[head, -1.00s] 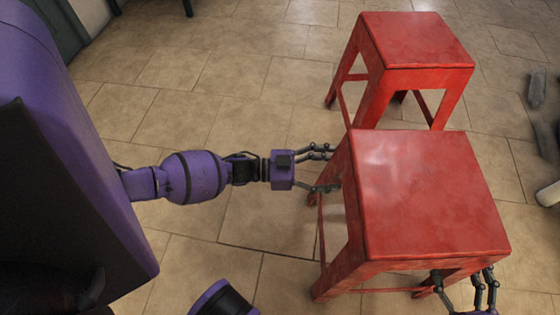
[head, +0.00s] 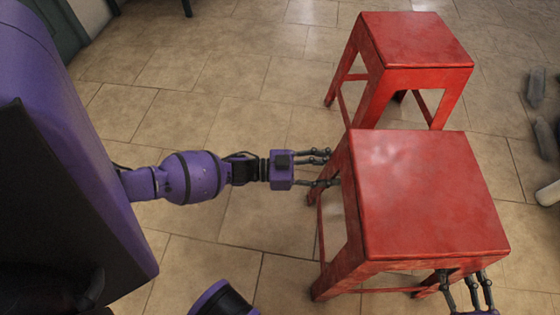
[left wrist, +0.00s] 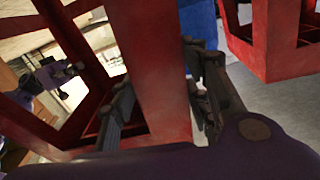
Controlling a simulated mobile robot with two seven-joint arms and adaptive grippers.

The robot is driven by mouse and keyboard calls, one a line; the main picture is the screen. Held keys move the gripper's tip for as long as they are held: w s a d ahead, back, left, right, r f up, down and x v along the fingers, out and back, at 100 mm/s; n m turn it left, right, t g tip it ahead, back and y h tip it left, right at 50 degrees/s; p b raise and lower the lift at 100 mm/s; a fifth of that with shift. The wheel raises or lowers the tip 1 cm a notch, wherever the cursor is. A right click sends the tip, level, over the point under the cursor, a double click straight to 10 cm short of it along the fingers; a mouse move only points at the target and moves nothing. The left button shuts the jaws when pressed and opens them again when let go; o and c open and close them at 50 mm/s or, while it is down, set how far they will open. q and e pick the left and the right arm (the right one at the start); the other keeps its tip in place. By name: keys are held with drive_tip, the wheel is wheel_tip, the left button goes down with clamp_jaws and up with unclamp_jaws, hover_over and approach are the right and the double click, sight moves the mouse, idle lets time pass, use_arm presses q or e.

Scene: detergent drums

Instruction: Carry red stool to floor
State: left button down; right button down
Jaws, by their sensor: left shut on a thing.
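A red square stool (head: 425,195) is nearest me in the head view, upright with its flat seat up. My left gripper (head: 333,168) is at its left side. In the left wrist view the left gripper (left wrist: 165,90) has one finger on each side of a red stool leg (left wrist: 160,65) and is shut on it. My right gripper (head: 465,278) is at the stool's front right, below the seat edge. Its fingers are closer together, but the fingertips are partly hidden, so its grip is unclear. Whether the stool's feet touch the floor is unclear.
A second red stool (head: 415,45) stands just behind the near one. Tiled floor (head: 230,95) is clear to the left and behind. Dark grey objects (head: 537,88) and a pale cylinder (head: 548,194) lie at the right edge. A blue thing (left wrist: 199,35) shows in the left wrist view.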

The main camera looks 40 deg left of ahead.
use_arm(q)
drive_tip(key=shift+d+r+p, duration=0.1)
drive_tip(key=shift+r+p, duration=0.1)
drive_tip(key=shift+p, duration=0.1)
use_arm(e)
drive_tip(key=shift+s+a+r+y, duration=0.2)
drive_tip(key=shift+a+y, duration=0.1)
drive_tip(key=shift+a, duration=0.1)
